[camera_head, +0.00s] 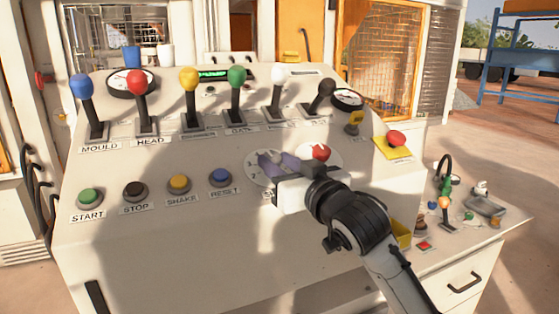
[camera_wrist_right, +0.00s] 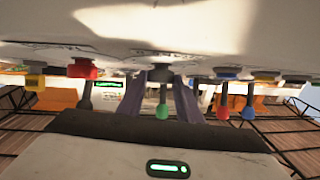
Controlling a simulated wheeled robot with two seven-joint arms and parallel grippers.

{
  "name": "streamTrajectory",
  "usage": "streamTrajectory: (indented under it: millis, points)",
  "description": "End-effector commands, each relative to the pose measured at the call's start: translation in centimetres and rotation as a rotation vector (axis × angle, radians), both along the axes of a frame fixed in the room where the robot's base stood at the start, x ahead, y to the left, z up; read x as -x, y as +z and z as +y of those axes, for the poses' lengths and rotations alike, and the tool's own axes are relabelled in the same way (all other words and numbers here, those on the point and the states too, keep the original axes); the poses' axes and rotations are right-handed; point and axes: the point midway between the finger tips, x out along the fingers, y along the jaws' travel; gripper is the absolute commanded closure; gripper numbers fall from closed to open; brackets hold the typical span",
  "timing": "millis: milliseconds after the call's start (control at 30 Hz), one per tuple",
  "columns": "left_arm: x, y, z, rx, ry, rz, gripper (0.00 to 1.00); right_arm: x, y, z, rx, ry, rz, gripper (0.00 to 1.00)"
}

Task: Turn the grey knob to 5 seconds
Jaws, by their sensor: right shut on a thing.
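My right gripper (camera_head: 278,161) reaches up from the lower right of the head view to a white, numbered dial (camera_head: 252,172) on the sloping panel. Its two purple fingers are shut on the grey knob at the dial's centre. The fingers cover most of the knob, and I cannot read its pointer. My left gripper is not in view.
A red knob (camera_head: 319,151) on another dial sits just right of the gripper. Levers such as the green one (camera_head: 237,80) stand behind. The blue reset button (camera_head: 221,177) lies to the left, and a red mushroom button (camera_head: 396,138) on yellow to the right.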

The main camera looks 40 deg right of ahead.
Motion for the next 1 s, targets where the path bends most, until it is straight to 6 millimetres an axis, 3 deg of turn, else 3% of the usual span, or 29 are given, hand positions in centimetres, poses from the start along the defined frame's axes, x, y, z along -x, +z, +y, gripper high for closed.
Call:
streamTrajectory:
  millis: [333,700,1000]
  points:
    - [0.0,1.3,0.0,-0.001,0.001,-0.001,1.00,-0.3,0.0,1.0,-0.122,-0.245,-0.025,0.90]
    - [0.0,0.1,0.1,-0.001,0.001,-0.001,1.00,-0.6,-0.1,1.5,-0.226,-0.495,-0.052,0.90]
    - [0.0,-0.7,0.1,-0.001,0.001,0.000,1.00,-0.7,0.1,1.6,-0.267,-0.603,-0.064,0.90]
